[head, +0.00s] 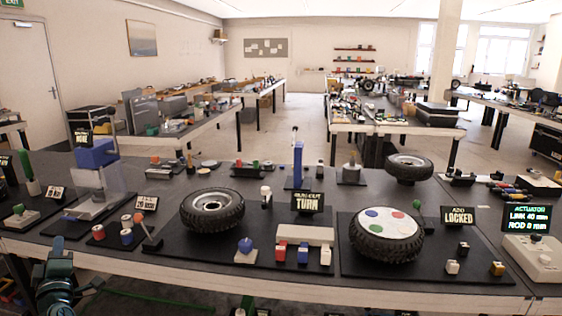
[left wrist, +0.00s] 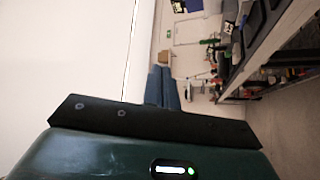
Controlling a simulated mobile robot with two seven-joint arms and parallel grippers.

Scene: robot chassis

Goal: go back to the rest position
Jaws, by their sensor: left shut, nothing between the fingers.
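My left gripper (head: 57,262) is at the lower left of the head view, beside the front edge of the near table (head: 270,278) and apart from the things on it. In the left wrist view its blue fingers (left wrist: 162,88) are together with nothing between them. The wrist view looks sideways past the table edge to the wall and floor. My right gripper is not in the head view.
The near table holds a wheel (head: 212,208), a wheel with a coloured disc (head: 386,236), a sign reading TURN (head: 307,203), a LOCKED sign (head: 459,216) and an actuator box (head: 536,258). A green bar (head: 150,300) lies low below the edge. Floor aisles are open behind.

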